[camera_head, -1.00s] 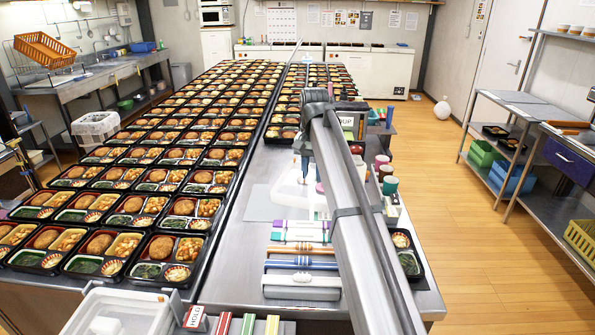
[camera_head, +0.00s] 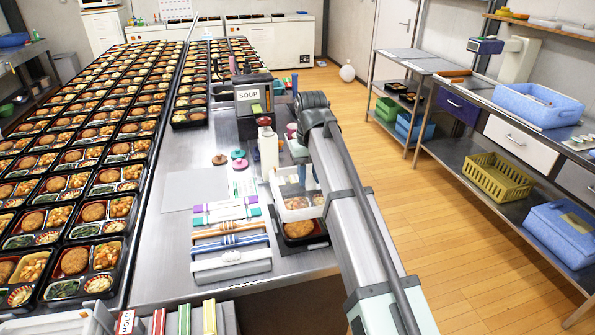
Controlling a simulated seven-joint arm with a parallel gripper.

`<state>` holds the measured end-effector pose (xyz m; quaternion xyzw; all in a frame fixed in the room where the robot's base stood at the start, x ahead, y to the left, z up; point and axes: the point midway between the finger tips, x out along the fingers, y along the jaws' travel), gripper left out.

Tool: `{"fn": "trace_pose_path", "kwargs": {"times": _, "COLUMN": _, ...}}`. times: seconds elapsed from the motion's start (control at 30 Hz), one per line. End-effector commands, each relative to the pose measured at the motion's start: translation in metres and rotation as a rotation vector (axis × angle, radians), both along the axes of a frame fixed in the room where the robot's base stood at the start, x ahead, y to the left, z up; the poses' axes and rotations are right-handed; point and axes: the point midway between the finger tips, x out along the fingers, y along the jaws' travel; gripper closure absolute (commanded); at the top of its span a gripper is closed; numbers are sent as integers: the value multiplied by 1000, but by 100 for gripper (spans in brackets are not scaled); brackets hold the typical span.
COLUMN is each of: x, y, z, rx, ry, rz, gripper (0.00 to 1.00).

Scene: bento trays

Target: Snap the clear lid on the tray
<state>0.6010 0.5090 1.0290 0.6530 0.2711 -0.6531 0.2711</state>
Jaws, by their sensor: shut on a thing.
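My gripper (camera_head: 304,182) is at the lower end of the arm's last link, on the right part of the steel counter. It is shut on the clear lid (camera_head: 284,205), a pale, see-through shape with brownish patches visible through it. A black tray (camera_head: 318,243) with a browned round piece of food is just in front of and below the lid in the picture. The fingertips are small and partly hidden.
A white bottle (camera_head: 267,150) and a SOUP box (camera_head: 254,104) stand behind. Rows of filled trays (camera_head: 75,180) cover the left side. A bare mat (camera_head: 190,190) lies between.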

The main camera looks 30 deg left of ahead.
Motion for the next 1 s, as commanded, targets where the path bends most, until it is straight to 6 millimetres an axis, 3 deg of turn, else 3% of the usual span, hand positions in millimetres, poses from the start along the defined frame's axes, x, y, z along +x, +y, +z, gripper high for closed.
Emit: {"fn": "trace_pose_path", "kwargs": {"times": 1.0, "x": 0, "y": 0, "z": -60, "rx": 0, "ry": 0, "rz": -1, "gripper": 96}}
